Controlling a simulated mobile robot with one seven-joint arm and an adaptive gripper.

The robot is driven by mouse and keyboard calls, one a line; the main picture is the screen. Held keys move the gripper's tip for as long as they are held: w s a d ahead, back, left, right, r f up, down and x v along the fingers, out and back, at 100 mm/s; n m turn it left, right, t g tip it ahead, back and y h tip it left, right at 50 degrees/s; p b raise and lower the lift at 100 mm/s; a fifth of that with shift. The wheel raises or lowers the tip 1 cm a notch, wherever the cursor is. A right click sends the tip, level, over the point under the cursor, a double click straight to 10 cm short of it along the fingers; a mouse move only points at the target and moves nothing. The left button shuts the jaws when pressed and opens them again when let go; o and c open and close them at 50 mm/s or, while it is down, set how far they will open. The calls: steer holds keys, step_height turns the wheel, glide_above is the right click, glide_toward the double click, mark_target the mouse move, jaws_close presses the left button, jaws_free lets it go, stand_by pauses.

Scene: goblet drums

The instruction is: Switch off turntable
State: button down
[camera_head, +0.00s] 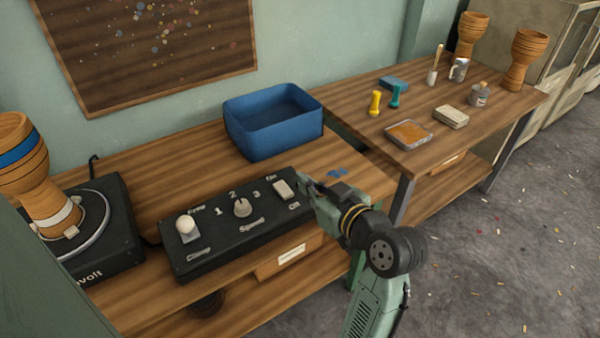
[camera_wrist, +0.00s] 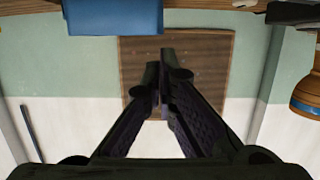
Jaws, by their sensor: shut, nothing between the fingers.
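The turntable (camera_head: 106,213) is a black box with a round platter at the left of the near bench in the head view. A goblet drum (camera_head: 40,190) with a blue band stands on its platter. The black control panel (camera_head: 213,255) lies to its right, with a white ball-topped lever (camera_head: 186,225), a round speed knob (camera_head: 242,208) marked 1, 2, 3, and a pale rocker switch (camera_head: 284,189) at the right end. My gripper (camera_head: 302,181) is shut and empty, its tips just right of the rocker switch. Contact cannot be told. The wrist view shows the closed fingers (camera_wrist: 161,55).
A blue bin (camera_head: 272,122) stands behind the panel; the wrist view also shows it (camera_wrist: 113,17). The right-hand bench (camera_head: 350,120) holds a tray (camera_head: 408,135), a sponge-like block (camera_head: 451,117), small tools and two drums at the back.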

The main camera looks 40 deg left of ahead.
steer(key=shift+a, duration=0.15)
steer(key=p, duration=0.2)
glide_above(285, 188)
steer(key=shift+a+f, duration=0.2)
steer(key=shift+f, duration=0.9)
steer(key=f, duration=0.3)
steer(key=shift+d, duration=0.2)
steer(key=shift+f, duration=0.55)
